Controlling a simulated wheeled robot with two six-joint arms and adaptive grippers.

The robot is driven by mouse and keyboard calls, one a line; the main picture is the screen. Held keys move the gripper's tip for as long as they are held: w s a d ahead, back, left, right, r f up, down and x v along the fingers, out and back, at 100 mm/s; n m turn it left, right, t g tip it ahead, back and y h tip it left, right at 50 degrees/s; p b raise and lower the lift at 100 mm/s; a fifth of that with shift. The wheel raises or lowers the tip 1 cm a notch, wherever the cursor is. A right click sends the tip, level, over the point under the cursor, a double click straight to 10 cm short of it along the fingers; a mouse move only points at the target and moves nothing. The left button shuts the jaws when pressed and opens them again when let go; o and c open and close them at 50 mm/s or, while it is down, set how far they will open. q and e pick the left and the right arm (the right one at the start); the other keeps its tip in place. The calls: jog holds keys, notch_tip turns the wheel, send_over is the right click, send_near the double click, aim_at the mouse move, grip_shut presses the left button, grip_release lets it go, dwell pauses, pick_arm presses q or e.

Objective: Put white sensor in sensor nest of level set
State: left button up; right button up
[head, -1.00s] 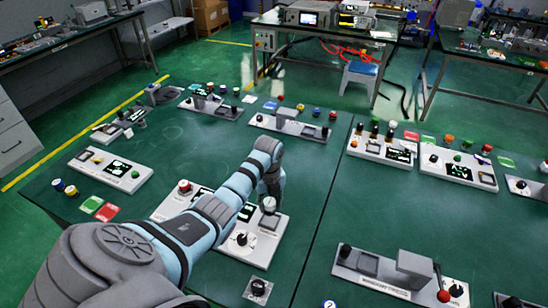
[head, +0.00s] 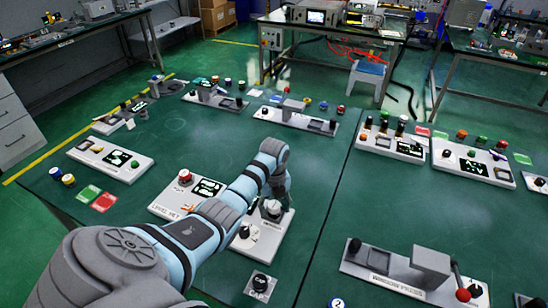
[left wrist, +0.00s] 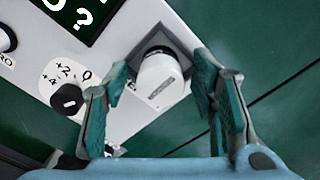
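The level set (head: 163,209) is a light panel with a red knob, dark display and black dial at the near middle of the table. The white sensor (left wrist: 160,76) is a short white cylinder; in the left wrist view it stands in or on the dark square sensor nest (left wrist: 183,48) at the panel's end. How deep it sits I cannot tell. It also shows in the head view (head: 272,208). My left gripper (left wrist: 163,72) is open, its fingers on either side of the sensor with gaps visible. It shows beneath the wrist in the head view (head: 273,201). My right gripper is out of view.
A black dial (left wrist: 68,98) lies close to the left finger. A small box with a black knob (head: 260,286) stands near the panel. Another panel with a grey block and red-ball lever (head: 430,262) is at right. Table around the panel's right side is clear.

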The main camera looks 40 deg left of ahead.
aim_at(274, 205)
pick_arm(q)
notch_tip(274, 205, up, 12)
jog(key=p, duration=0.2)
jog(key=shift+r, duration=0.2)
dwell(0.5)
